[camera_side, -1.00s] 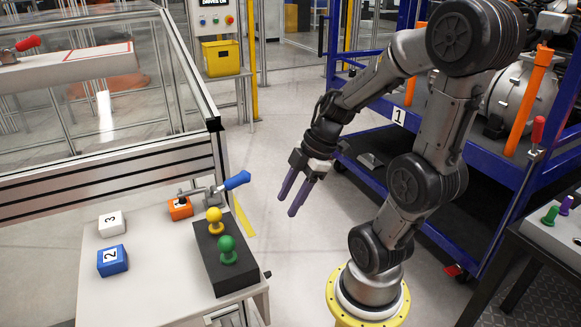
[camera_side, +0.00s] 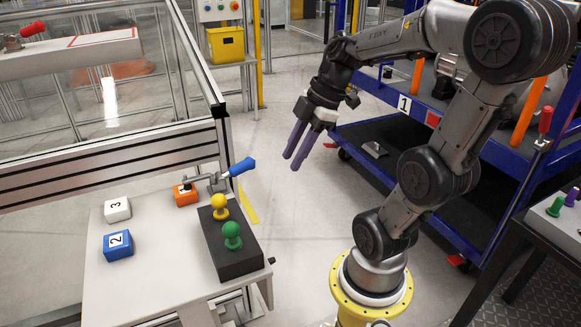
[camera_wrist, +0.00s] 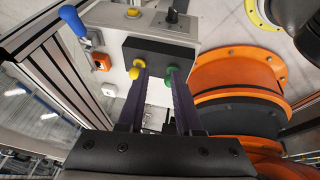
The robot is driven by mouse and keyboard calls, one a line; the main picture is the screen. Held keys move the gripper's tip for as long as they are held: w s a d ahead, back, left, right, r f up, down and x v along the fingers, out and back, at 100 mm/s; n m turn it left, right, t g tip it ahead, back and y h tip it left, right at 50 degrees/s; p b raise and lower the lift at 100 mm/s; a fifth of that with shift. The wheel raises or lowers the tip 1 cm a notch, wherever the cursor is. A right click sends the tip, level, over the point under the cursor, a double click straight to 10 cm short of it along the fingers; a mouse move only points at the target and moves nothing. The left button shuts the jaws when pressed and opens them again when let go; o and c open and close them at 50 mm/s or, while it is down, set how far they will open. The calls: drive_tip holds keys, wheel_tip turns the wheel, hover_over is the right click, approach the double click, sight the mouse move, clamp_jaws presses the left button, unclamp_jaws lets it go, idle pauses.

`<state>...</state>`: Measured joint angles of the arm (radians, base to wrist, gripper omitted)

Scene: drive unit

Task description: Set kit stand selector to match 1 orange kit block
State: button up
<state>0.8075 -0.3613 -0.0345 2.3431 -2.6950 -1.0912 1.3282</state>
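The orange kit block (camera_side: 185,194) sits on the white kit stand (camera_side: 150,283), at the jaw of the toggle clamp with the blue handle (camera_side: 238,168); it also shows in the wrist view (camera_wrist: 97,36). A small dark knob (camera_wrist: 171,14) on the stand's grey face, seen only in the wrist view, looks like the selector; its setting is too small to read. My gripper (camera_side: 292,161) is in the air to the right of the stand, empty, its two purple fingers apart. In the wrist view its fingertips (camera_wrist: 155,73) overlap the knob block in the picture.
A black block (camera_side: 232,252) with a yellow knob (camera_side: 219,205) and a green knob (camera_side: 232,234) stands on the stand. A blue block 2 (camera_side: 118,245) and white block 3 (camera_side: 117,210) lie left. A blue cart (camera_side: 376,115) stands behind my arm.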

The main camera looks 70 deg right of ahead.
drive_tip(key=w+d, duration=0.2)
drive_tip(key=shift+w+d+f, duration=0.2)
drive_tip(key=shift+d+f, duration=0.05)
drive_tip(key=shift+d, duration=0.05)
clamp_jaws()
drive_tip(key=w+d+f+g+y, duration=0.2)
drive_tip(key=w+f, duration=0.2)
drive_tip(key=f, duration=0.4)
drive_tip(key=w+d+f+g+y, duration=0.1)
drive_tip(key=w+f+g, duration=0.15)
drive_tip(key=f, duration=0.65)
drive_tip(key=s+a+x, duration=0.1)
drive_tip(key=s+x, duration=0.1)
drive_tip(key=x, duration=1.1)
drive_tip(key=shift+a+r+y, duration=0.3)
drive_tip(key=shift+r, duration=0.05)
drive_tip(key=shift+a, duration=0.1)
